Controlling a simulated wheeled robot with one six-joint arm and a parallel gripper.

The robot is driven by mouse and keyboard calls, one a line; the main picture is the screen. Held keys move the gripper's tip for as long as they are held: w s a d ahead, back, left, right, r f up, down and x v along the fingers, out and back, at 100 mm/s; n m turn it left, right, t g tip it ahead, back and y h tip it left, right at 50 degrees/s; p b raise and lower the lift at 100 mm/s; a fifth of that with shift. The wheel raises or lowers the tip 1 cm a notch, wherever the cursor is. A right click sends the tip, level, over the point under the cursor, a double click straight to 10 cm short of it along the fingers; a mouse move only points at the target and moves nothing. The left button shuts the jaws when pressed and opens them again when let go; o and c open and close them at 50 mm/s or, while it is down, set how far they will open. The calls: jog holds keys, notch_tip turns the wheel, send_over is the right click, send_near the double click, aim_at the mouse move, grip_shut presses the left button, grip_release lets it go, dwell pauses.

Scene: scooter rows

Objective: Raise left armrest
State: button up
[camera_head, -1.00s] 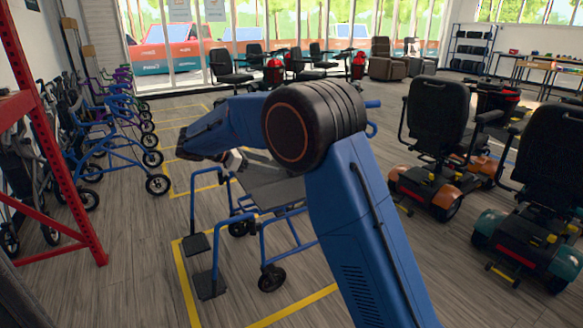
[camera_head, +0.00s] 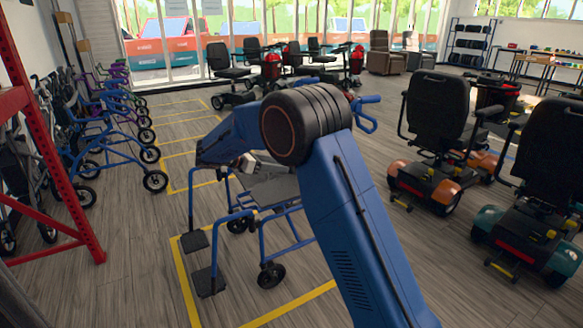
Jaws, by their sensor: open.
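A blue-framed wheelchair (camera_head: 262,224) with a grey seat (camera_head: 275,189) stands inside a yellow floor outline, its two dark footplates toward the lower left. My blue arm crosses in front of it and hides its backrest and most of the armrest area. A blue push handle (camera_head: 366,124) shows right of my elbow. A small grey end piece, which looks like my gripper (camera_head: 244,165), shows just under my forearm above the seat. Its fingers are too small and covered to make out. I see nothing held there, and cannot tell whether it touches an armrest.
Blue rollators (camera_head: 105,150) line the left behind a red rack post (camera_head: 60,170). Mobility scooters with an orange body (camera_head: 437,185) and a teal body (camera_head: 528,240) stand at the right. More scooters (camera_head: 265,75) are at the back. Floor left of the footplates is clear.

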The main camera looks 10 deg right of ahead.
jog(key=x, duration=0.7)
jog(key=shift+w+d+f, duration=0.1)
jog(key=shift+d+f, duration=0.05)
jog(key=shift+d, duration=0.1)
